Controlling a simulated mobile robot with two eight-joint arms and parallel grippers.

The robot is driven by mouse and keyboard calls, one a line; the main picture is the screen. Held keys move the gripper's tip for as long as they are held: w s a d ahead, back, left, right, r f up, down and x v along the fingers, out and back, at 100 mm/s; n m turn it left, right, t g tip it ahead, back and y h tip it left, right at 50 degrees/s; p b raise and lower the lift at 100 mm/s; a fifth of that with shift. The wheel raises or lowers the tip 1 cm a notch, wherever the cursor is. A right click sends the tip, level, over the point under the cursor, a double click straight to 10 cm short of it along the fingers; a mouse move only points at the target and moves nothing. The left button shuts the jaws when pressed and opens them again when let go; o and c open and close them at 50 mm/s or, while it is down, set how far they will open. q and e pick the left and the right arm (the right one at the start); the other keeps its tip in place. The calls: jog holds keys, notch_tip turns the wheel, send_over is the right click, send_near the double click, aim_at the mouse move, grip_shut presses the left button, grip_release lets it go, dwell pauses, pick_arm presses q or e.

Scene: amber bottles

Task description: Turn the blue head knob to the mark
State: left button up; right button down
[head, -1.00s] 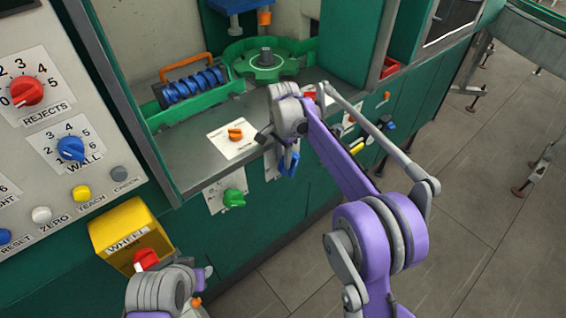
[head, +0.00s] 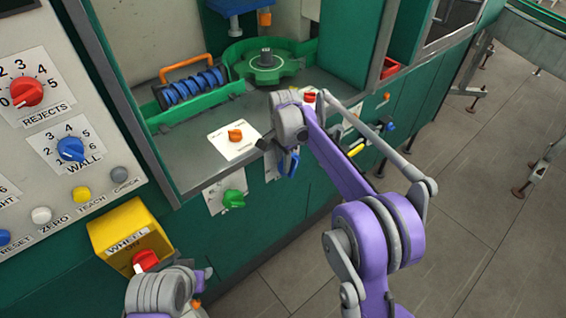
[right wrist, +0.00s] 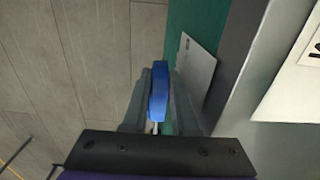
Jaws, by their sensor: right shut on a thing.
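The blue head knob (head: 291,166) sits on the green front face of the machine, below the counter edge, partly hidden by my right arm in the head view. My right gripper (head: 280,160) is shut on it. In the right wrist view the blue knob (right wrist: 158,92) stands between the two grey fingers of my right gripper (right wrist: 158,100), with a white plate (right wrist: 196,75) beside it. Its mark cannot be made out. My left gripper (head: 205,285) is low at the left, below the yellow wheel box; its fingers are too hidden to tell their state.
A green knob (head: 233,198) is left of the blue one, and an orange knob (head: 235,134) is on the counter above. The yellow wheel box (head: 130,232) with a red switch juts out. A control panel (head: 60,110) stands at left. The floor (head: 480,200) at right is open.

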jog(key=shift+w+d+r+g+y+p, duration=0.2)
jog(key=shift+g+y, duration=0.15)
jog(key=shift+y, duration=0.15)
jog(key=shift+w+d+r+g+y+p, duration=0.1)
jog(key=shift+d+g+y, duration=0.1)
jog(key=shift+g+y, duration=0.55)
jog(key=shift+y, duration=0.35)
pick_arm(q)
jog(key=shift+w+r, duration=0.2)
jog(key=shift+r, duration=0.3)
pick_arm(e)
jog(key=c, duration=1)
grip_release()
jog(key=shift+r, duration=0.1)
